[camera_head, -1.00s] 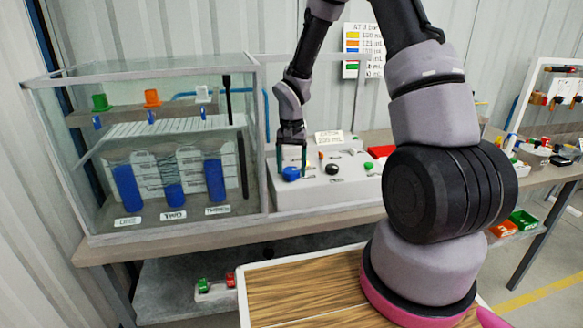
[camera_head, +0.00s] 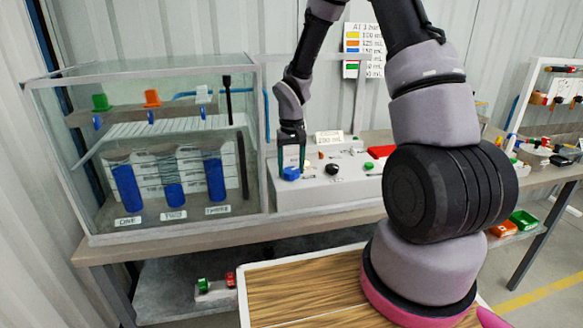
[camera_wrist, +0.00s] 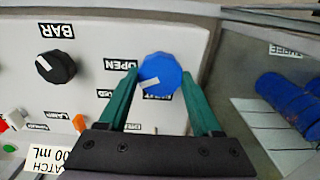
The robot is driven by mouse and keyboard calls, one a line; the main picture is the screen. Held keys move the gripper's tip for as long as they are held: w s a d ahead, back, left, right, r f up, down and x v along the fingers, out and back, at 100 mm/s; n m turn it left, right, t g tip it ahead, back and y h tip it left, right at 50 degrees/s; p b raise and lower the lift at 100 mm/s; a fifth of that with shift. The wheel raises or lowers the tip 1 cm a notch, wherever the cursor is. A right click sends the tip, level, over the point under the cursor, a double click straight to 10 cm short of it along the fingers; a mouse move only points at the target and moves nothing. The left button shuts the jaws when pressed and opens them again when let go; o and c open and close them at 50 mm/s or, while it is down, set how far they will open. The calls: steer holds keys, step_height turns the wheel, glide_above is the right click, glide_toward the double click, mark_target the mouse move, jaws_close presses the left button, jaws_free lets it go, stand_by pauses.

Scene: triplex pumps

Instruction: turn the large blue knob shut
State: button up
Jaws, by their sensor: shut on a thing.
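The large blue knob (camera_head: 290,174) sits at the left end of the sloped white control panel (camera_head: 345,188). In the wrist view the knob (camera_wrist: 162,68) has a white pointer mark slanting toward the lower left. An upside-down OPEN label (camera_wrist: 121,65) is left of it; another label below it is partly covered. My gripper (camera_head: 291,167) points down over the panel. In the wrist view its green fingers (camera_wrist: 160,76) stand on either side of the knob, shut on it.
A black BAR knob (camera_wrist: 56,67) stands beside the blue knob. Small coloured buttons, including an orange one (camera_wrist: 80,124), are near the fingers. A glass tank (camera_head: 150,150) with blue-filled cylinders stands close on the left. A sign (camera_head: 329,138) stands behind the panel.

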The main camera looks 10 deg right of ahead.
mark_target(291, 170)
steer(key=n, duration=0.6)
steer(key=shift+n, duration=0.3)
steer(key=n, duration=0.6)
steer(key=shift+n, duration=0.3)
steer(key=o, duration=1.4)
steer(key=shift+r, duration=0.1)
step_height(291, 170, up, 11)
steer(key=shift+f, duration=0.2)
